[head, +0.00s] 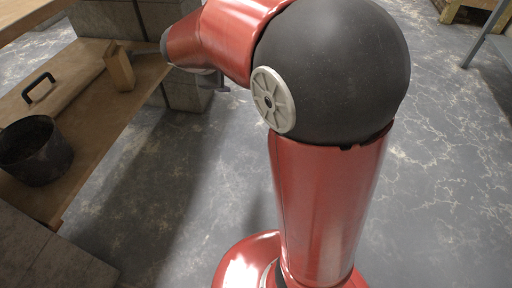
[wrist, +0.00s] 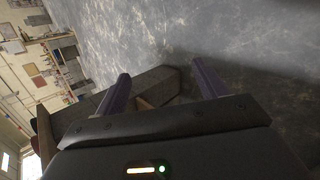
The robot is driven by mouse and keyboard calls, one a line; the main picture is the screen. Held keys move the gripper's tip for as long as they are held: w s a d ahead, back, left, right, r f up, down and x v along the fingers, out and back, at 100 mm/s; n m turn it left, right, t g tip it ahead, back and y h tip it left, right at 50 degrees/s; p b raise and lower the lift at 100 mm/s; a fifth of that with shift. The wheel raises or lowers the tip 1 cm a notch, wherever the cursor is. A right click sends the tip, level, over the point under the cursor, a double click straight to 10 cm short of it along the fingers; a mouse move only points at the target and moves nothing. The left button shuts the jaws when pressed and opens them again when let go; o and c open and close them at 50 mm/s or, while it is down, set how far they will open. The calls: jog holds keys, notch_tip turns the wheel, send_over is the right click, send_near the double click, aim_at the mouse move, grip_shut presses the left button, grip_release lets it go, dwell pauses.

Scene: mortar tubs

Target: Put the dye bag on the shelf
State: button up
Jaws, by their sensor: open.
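A small upright tan packet (head: 120,68), possibly the dye bag, stands on a low wooden board (head: 95,120) at the left of the head view. No label on it can be read. The low board looks like a shelf resting on grey blocks. My gripper (wrist: 160,72) shows in the wrist view with its two fingers apart and nothing between them nearby. In the head view my arm reaches left toward the packet, and its end is mostly hidden. I cannot tell whether it touches the packet.
A black tub (head: 36,150) and a black handle (head: 38,87) are on the low board. Grey blocks (head: 185,90) stand at its far end, with another board (head: 28,14) higher up at the top left.

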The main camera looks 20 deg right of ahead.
jog(key=s+a+m+y, duration=0.1)
jog(key=s+m+y, duration=0.2)
jog(key=s, duration=1)
jog(key=s+a+m+y, duration=0.2)
jog(key=s+m+y, duration=0.1)
jog(key=s+m, duration=0.6)
jog(key=s, duration=0.4)
jog(key=shift+s+f+g, duration=0.25)
jog(key=shift+s+g, duration=0.1)
jog(key=shift+g, duration=0.05)
jog(key=shift+r, duration=0.1)
